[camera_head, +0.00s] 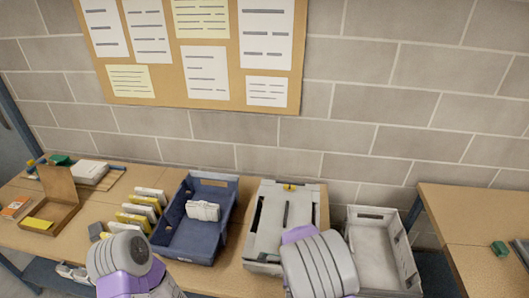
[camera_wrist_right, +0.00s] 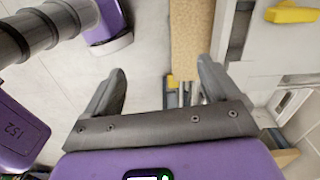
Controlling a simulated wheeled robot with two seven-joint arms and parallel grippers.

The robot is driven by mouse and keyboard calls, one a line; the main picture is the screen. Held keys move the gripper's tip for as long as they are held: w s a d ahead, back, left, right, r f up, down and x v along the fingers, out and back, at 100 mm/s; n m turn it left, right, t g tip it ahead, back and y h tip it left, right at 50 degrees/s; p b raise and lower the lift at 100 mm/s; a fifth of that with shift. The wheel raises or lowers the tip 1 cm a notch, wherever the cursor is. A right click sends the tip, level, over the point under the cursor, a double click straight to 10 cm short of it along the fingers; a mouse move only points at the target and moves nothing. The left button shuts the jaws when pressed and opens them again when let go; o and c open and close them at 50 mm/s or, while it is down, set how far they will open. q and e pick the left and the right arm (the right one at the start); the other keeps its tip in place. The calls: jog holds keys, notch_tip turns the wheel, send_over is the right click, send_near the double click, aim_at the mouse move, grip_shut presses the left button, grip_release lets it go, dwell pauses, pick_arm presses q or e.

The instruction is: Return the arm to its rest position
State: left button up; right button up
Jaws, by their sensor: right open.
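My right gripper (camera_wrist_right: 161,76) shows in the right wrist view with its two grey fingers spread wide and nothing between them. Beyond the fingers are the pale floor and a strip of brown table edge. In the head view my right arm (camera_head: 318,264) comes up from the bottom, in front of the grey case; its gripper is hidden there. My left arm (camera_head: 128,262) shows at the lower left in front of the table, and its gripper is not visible.
On the table stand a blue bin (camera_head: 187,246) with a white packet in it, a grey case (camera_head: 265,217), a row of yellow and white packets (camera_head: 137,215) and an open cardboard box (camera_head: 62,202). A grey bin (camera_head: 376,262) is right of my right arm. A second table (camera_head: 470,215) is at right.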

jog(key=d+f+n+b, duration=0.3)
jog(key=f, duration=0.6)
pick_arm(q)
notch_tip(320, 180, down, 14)
jog(key=w+b, duration=0.1)
jog(key=b, duration=0.9)
jog(key=shift+w+f, duration=0.15)
jog(key=shift+w, duration=0.1)
pick_arm(e)
jog(key=s+a+f+n+y, duration=0.1)
jog(key=s+f+n+y, duration=0.3)
jog(key=s+f+n, duration=0.9)
notch_tip(320, 180, down, 6)
jog(key=shift+s+a+r+t, duration=0.15)
jog(key=shift+s+r+t, duration=0.15)
jog(key=shift+s, duration=0.45)
